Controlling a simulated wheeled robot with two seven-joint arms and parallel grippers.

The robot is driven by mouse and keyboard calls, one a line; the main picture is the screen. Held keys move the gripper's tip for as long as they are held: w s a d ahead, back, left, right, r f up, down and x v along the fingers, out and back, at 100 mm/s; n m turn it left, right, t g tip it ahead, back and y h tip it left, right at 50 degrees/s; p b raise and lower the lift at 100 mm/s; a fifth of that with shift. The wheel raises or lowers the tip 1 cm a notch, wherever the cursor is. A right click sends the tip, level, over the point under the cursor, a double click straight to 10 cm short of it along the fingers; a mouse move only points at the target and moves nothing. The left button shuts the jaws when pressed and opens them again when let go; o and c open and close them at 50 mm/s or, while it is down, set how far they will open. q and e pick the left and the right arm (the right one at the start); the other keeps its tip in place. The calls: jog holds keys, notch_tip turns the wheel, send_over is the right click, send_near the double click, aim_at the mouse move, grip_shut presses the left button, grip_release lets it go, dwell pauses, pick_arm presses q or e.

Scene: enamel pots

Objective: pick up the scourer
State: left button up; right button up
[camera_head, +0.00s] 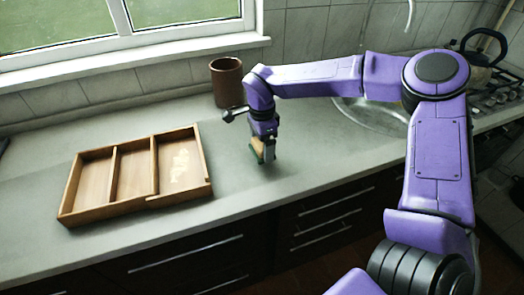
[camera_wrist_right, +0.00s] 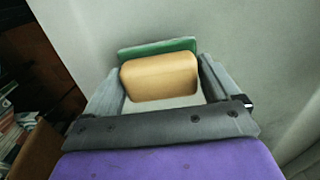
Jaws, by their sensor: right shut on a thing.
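The scourer is a yellow sponge block with a green face. In the head view the scourer (camera_head: 258,147) is at the tip of my right arm, low over the grey counter. In the right wrist view the scourer (camera_wrist_right: 158,77) sits between the two fingers. My right gripper (camera_head: 263,152) points down and is shut on it; the gripper (camera_wrist_right: 160,82) also shows in the wrist view. I cannot tell whether the scourer touches the counter. My left gripper is not in view.
A wooden tray (camera_head: 112,207) with compartments lies on the counter (camera_head: 235,190) to the left. A brown pot (camera_head: 227,82) stands behind my right gripper. A sink (camera_head: 372,118) is to the right, with a kettle (camera_head: 478,62) on the hob beyond. The counter's front edge is near.

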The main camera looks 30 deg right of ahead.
jog(key=s+a+r+b, duration=0.2)
jog(key=s+a+r, duration=0.2)
jog(key=s+r, duration=0.6)
jog(key=s, duration=0.3)
jog(key=shift+s, duration=0.25)
jog(key=shift+o, duration=0.8)
jog(key=shift+a, duration=0.1)
jog(key=shift+c, duration=0.2)
